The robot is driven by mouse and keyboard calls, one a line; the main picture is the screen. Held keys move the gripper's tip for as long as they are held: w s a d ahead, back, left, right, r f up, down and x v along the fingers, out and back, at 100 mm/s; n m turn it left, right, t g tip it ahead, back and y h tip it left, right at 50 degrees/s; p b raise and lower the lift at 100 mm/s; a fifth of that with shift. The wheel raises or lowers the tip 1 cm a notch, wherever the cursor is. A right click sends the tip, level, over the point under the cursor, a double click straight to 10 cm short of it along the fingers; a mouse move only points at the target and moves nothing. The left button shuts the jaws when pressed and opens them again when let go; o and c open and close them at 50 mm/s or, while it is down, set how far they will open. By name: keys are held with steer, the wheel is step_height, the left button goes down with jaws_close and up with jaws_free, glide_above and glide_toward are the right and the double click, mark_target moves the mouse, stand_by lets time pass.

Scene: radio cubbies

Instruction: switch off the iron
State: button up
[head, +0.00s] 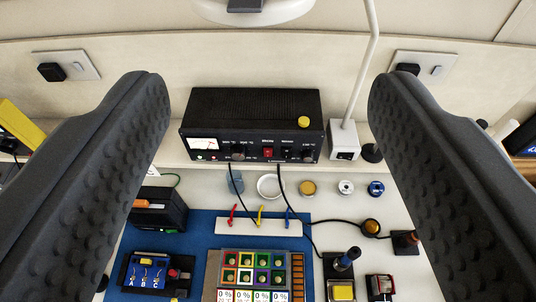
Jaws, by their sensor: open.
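A black control box (250,108) stands against the back wall, in the middle of the view. Its front has a white meter (203,144), black knobs, small lights and a red switch (268,153). The labels are too small to read surely, and I cannot tell the switch's position. A dark-blue-handled tool (347,257), perhaps the iron, leans in a black holder at the lower right. My gripper (268,85) is open and empty. Its two dark, dimpled fingers frame the box from left and right, apart from it.
A white lamp pole (362,65) rises right of the box. Small round tins (308,188) and black cables lie in front. A blue mat (205,228) carries a coloured grid tray (228,256). Wall sockets (66,68) are on both sides. The space between my fingers is free.

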steer(key=w+f, duration=0.1)
steer(key=w, duration=0.1)
steer(key=w+a+f+m+y+p, duration=0.1)
steer(key=w, duration=0.1)
steer(key=w+a+f+m+y+p, duration=0.1)
steer(key=shift+w+f, duration=0.1)
steer(key=shift+w, duration=0.3)
jaws_close()
steer(key=w+f+m+y+p, duration=0.1)
steer(key=w+f+m+p, duration=0.3)
steer(key=w+f+m, duration=0.3)
step_height(320, 180, down, 24)
steer(key=d+m+g+h+p, duration=0.1)
steer(key=m+g+h+p, duration=0.2)
steer(key=m, duration=0.6)
steer(key=shift+w+g+p, duration=0.2)
steer(key=shift+g+p, duration=0.9)
steer(key=shift+p, duration=0.15)
steer(key=shift+d+f, duration=0.1)
